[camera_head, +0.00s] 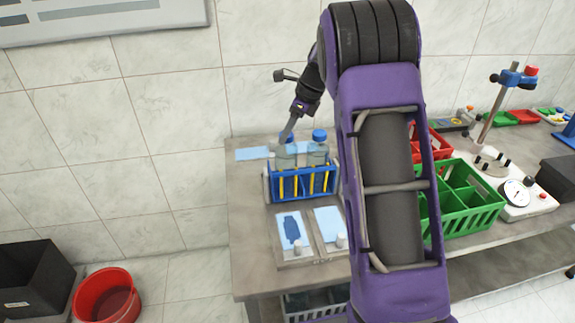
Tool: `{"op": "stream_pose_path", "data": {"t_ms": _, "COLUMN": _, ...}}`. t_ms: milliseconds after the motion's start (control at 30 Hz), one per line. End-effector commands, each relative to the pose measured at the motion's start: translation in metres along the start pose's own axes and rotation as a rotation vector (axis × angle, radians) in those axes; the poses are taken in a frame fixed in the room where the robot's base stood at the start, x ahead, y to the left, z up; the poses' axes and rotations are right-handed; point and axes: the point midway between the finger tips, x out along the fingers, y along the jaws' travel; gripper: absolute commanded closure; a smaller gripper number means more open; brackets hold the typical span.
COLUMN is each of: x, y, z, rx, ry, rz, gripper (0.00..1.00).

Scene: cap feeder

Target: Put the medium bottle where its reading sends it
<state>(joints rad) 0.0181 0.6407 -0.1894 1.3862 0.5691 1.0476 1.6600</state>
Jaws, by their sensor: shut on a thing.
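A blue rack (302,184) with yellow dividers stands on the bench and holds two clear bottles with blue caps. My gripper (287,135) reaches down from above and is shut on the left bottle (285,154) at its cap. That bottle appears upright in or just above the rack; its base is hidden. The right bottle (318,155) stands beside it, untouched. I cannot tell for sure which bottle is the medium one. A white device with a round dial (514,193) stands at the right; its reading is too small to make out.
Two panels, one with a dark bottle shape (291,232) and one plain pale blue (329,225), lie in front of the rack. A green crate (467,204) and red crate (416,139) are partly behind my arm. A red bucket (105,296) and black bin (35,276) stand on the floor left.

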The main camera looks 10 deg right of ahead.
Motion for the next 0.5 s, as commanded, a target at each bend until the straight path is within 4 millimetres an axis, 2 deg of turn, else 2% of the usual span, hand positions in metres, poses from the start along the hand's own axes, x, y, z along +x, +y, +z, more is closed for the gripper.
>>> {"op": "stream_pose_path", "data": {"t_ms": 267, "x": -0.002, "y": -0.001, "z": 0.001, "rx": -0.001, "ry": -0.002, "rz": -0.002, "gripper": 0.97}}
{"op": "stream_pose_path", "data": {"t_ms": 500, "x": -0.011, "y": -0.001, "z": 0.005, "rx": 0.000, "ry": -0.002, "rz": -0.003, "gripper": 0.97}}
